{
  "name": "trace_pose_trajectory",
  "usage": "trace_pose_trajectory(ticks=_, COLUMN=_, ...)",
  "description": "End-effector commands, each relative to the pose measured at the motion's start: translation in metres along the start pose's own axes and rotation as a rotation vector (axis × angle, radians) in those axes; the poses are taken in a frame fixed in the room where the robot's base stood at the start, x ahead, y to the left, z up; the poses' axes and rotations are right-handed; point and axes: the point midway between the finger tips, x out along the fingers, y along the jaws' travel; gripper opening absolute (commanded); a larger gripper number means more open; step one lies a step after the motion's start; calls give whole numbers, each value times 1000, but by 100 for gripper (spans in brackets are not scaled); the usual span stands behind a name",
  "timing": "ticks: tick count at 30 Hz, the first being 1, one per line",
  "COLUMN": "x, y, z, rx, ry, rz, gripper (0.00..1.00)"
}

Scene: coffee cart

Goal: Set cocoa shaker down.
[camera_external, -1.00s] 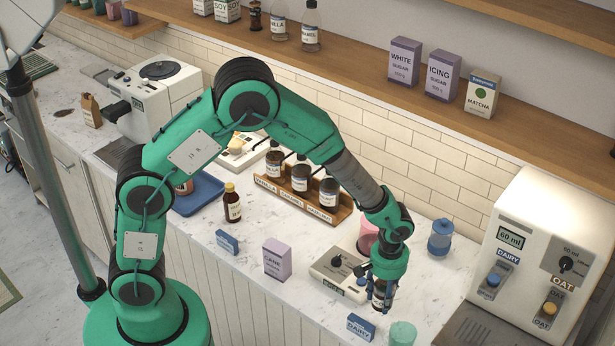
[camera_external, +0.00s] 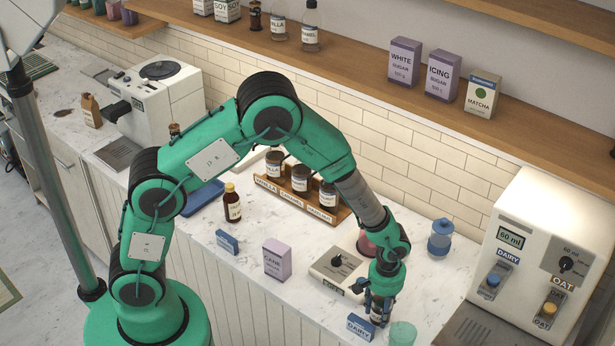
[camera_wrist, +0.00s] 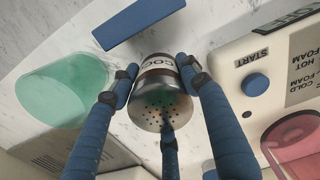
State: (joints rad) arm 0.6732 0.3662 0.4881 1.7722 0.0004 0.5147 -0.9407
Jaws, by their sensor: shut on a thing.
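The cocoa shaker (camera_wrist: 158,104) has a perforated metal top and a pale label reading "COCO". My gripper (camera_wrist: 165,85) is shut on it, with blue fingers around its sides in the wrist view. In the external view my gripper (camera_external: 379,302) points down at the counter, and the shaker (camera_external: 376,314) shows only partly between the fingers. It looks upright, at or very near the marble counter (camera_external: 300,297). I cannot tell whether its base touches.
A blue box (camera_external: 361,326) and a green cup (camera_external: 402,333) stand close in front of the shaker. The white frother machine (camera_external: 337,263) is just behind it to the left. A blue-lidded jar (camera_external: 440,238) and the milk dispenser (camera_external: 540,255) are to the right.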

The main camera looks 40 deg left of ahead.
Motion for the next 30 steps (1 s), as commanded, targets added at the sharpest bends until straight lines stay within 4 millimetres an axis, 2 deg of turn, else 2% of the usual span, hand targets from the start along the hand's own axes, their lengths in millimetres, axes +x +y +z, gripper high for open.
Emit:
trace_pose_trajectory(ticks=3, x=6, y=0, z=0, rx=0, ry=0, rz=1, gripper=17)
trace_pose_trajectory(ticks=15, x=9, y=0, z=0, rx=0, ry=1, rz=1, gripper=17)
trace_pose_trajectory(ticks=16, x=10, y=0, z=0, rx=0, ry=0, rz=1, gripper=48)
trace_pose_trajectory(ticks=18, x=9, y=0, z=0, rx=0, ry=0, rz=1, gripper=62)
trace_pose_trajectory(ticks=19, x=9, y=0, z=0, rx=0, ry=0, rz=1, gripper=65)
trace_pose_trajectory(ticks=30, x=7, y=0, z=0, rx=0, ry=1, rz=1, gripper=65)
